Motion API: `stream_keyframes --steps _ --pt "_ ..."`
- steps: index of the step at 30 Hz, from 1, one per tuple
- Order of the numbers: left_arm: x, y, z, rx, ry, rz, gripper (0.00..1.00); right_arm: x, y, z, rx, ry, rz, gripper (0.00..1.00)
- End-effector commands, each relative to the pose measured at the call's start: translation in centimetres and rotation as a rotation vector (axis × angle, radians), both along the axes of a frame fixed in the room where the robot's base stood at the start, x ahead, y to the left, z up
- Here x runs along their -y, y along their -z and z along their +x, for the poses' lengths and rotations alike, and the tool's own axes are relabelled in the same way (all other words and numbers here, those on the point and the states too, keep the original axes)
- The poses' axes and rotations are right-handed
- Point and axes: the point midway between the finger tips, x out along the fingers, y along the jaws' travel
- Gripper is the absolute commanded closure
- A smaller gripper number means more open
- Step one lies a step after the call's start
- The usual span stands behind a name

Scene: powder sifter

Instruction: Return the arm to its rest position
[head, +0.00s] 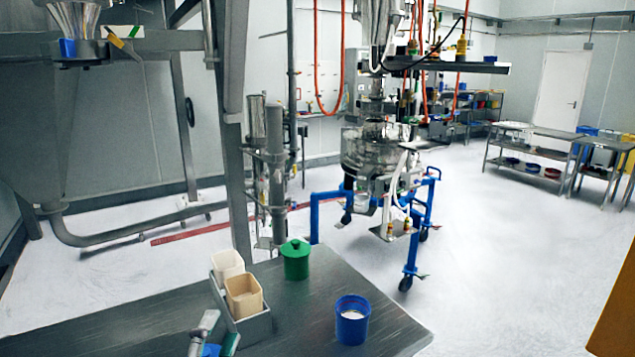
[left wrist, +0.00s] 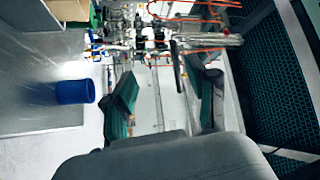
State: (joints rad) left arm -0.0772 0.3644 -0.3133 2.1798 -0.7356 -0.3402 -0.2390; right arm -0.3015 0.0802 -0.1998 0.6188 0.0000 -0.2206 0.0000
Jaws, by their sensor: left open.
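My left gripper (head: 218,332) shows at the bottom edge of the head view, over the near part of the table and in front of the grey tray. It is open; in the left wrist view (left wrist: 163,98) its two dark green finger pads stand apart with nothing between them. A blue cup (head: 352,327) with white powder inside stands on the table, to the right of the gripper and apart from it. It also shows in the left wrist view (left wrist: 75,92). A green lidded jar (head: 296,263) stands near the table's far edge. My right gripper is not in view.
A grey tray (head: 258,328) on the dark table (head: 300,340) holds a cream container (head: 227,265) and a tan one (head: 244,296). Steel sifter equipment (head: 375,150) on a blue wheeled frame (head: 412,235) stands beyond.

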Motion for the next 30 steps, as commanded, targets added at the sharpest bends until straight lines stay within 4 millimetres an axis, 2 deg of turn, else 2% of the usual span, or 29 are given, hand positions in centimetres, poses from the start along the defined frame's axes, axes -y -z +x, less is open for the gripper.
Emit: stream_keyframes --steps 1,4,6,9,12,15,23,30 --pt "-1.8 2.6 -0.9 -0.132 -0.077 -0.126 0.42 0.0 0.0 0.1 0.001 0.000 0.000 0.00" --pt "-4.7 8.4 -3.5 -0.404 -0.229 -0.356 0.42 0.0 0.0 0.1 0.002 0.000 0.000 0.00" --pt "-5.9 12.4 -6.4 -0.593 -0.328 -0.491 0.42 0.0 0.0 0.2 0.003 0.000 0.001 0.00" --pt "-6.4 16.7 -10.7 -0.817 -0.437 -0.630 0.42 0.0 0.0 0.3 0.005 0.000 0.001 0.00" --pt "-6.2 19.6 -14.5 -0.992 -0.516 -0.722 0.42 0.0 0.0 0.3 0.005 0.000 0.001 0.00" --pt "-5.7 21.5 -18.1 -1.138 -0.581 -0.788 0.42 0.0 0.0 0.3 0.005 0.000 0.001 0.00" --pt "-4.0 23.9 -26.4 -1.459 -0.708 -0.897 0.42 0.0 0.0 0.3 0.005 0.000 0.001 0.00" --pt "-3.8 30.8 -24.6 -1.473 -0.718 -0.880 0.42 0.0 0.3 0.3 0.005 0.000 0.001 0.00"
